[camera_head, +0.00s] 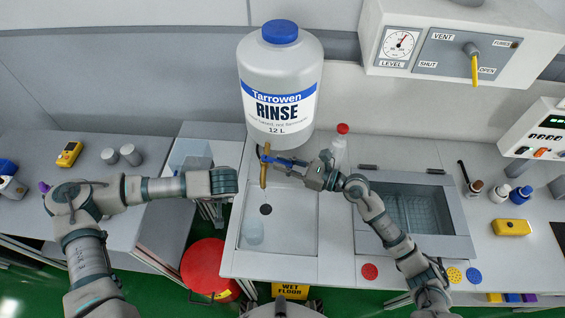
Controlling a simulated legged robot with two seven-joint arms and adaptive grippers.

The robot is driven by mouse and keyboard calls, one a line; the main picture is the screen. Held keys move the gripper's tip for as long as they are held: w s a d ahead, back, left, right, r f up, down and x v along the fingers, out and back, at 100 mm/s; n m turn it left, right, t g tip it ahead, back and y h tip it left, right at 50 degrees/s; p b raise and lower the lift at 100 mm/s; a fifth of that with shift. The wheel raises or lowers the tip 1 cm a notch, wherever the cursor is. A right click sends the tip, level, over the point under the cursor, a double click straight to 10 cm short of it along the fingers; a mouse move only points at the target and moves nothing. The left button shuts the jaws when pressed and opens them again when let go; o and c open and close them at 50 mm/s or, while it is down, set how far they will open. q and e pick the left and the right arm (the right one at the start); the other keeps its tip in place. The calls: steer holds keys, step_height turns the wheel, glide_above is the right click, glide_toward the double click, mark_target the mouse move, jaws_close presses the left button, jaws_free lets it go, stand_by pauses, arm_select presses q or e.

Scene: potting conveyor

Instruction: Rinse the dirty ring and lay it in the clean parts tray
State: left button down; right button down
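My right gripper (285,162) is at the brass tap (264,172) above the white sink (300,240). Blue shows where its fingers meet the tap top; I cannot tell finger from handle or whether they grip it. My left gripper (226,181) hangs over the gap left of the sink, and its finger opening is unclear. The sink has a dark drain (266,209) and a pale translucent piece (253,232) at lower left. I cannot make out a dirty ring. No tray is clearly marked as the clean parts tray.
A large rinse bottle (280,85) stands behind the tap. A red-capped bottle (339,145) is behind my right gripper. A grey open basin (445,215) lies to the right. A red round lid (205,268) and wet floor sign (291,290) are low in front.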

steer(key=c, duration=1.3)
jaws_free()
steer(key=shift+a, duration=0.1)
steer(key=shift+o, duration=0.9)
steer(key=shift+w+f, duration=0.1)
steer(key=shift+d, duration=0.25)
steer(key=v, duration=1.2)
steer(key=shift+w, duration=0.2)
